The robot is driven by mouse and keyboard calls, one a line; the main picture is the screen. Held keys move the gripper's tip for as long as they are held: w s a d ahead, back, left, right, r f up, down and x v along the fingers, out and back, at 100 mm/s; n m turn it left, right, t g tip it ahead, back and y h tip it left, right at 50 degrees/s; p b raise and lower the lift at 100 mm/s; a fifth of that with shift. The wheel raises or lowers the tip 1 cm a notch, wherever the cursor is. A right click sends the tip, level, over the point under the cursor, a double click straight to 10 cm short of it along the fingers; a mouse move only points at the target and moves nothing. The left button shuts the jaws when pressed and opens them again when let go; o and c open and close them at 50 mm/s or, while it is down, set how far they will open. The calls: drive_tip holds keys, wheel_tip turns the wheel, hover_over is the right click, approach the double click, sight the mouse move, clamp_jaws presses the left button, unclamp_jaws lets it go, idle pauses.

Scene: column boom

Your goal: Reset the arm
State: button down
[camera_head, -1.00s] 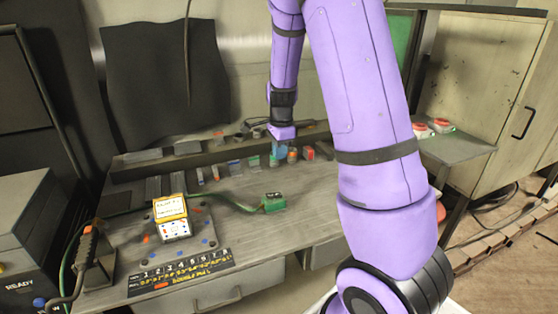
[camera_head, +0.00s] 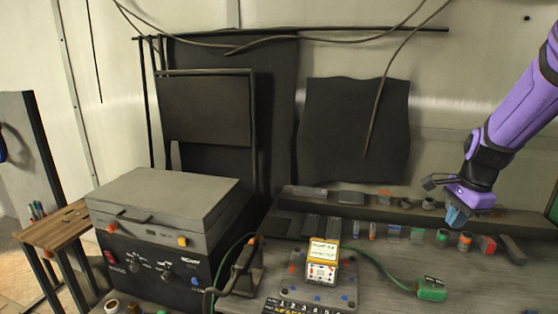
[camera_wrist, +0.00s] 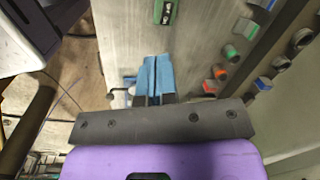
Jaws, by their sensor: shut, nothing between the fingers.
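My gripper (camera_head: 456,217) is at the end of my purple arm, at the right of the head view, above the back part of the workbench. Its blue fingers are together and hold nothing. In the wrist view the closed blue fingers (camera_wrist: 152,78) point over the grey bench top, with a gap between them and the green block (camera_wrist: 166,12). The same green block (camera_head: 432,289) sits on the bench at the lower right of the head view, with a green cable running to it.
A row of small coloured parts (camera_head: 465,241) stands along the back of the bench, close to my gripper. A white and yellow box (camera_head: 322,262) stands on a plate (camera_head: 318,296). A grey machine (camera_head: 165,235) stands at left, beside a wooden side table (camera_head: 55,226).

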drive_tip(key=s+a+r+n+t, duration=0.1)
drive_tip(key=s+a+r+n, duration=0.3)
drive_tip(key=s, duration=0.3)
drive_tip(key=s+a+r+n+t, duration=0.1)
drive_tip(key=s+a+r+n, duration=0.3)
drive_tip(key=s+r+n, duration=0.2)
drive_tip(key=s+a+r+n+t, duration=0.2)
drive_tip(key=s+a+r+n, duration=0.1)
drive_tip(key=s+r+n, duration=0.2)
drive_tip(key=s+n, duration=0.2)
drive_tip(key=s, duration=0.2)
drive_tip(key=shift+s+a+h, duration=0.35)
drive_tip(key=shift+a+h, duration=0.05)
